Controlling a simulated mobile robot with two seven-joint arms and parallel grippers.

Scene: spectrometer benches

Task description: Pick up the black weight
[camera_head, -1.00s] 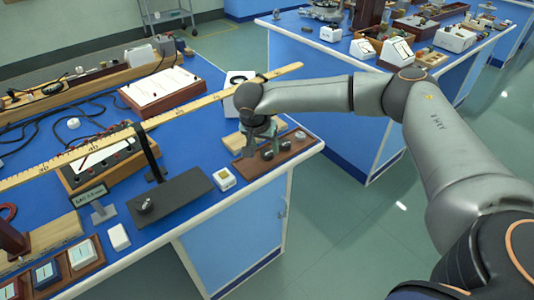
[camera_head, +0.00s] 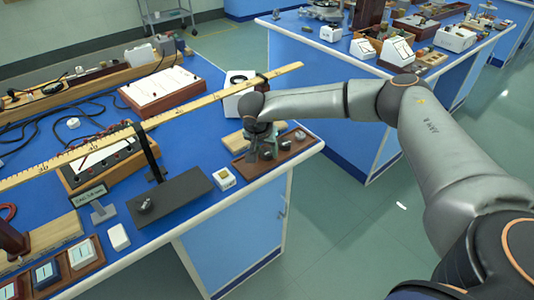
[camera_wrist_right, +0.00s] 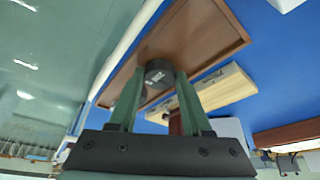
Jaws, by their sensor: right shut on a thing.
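The black weight (camera_wrist_right: 159,74) is a short dark cylinder with a small pale label, seen between my right gripper's fingertips (camera_wrist_right: 157,84) in the wrist view. The gripper is shut on it, at the brown wooden tray (camera_wrist_right: 207,25). In the head view my right gripper (camera_head: 262,152) is over the left part of the same tray (camera_head: 250,172) and mostly hides the weight. I cannot tell whether the weight still touches the tray. My left gripper is not in view.
Two other weights, one dark (camera_head: 285,146) and one greyish (camera_head: 300,135), sit on the tray to the right. A small white box (camera_head: 224,179) and a dark grey plate (camera_head: 172,200) lie to the left. The long yellow ruler (camera_head: 205,100) passes behind my gripper. The bench edge is close in front.

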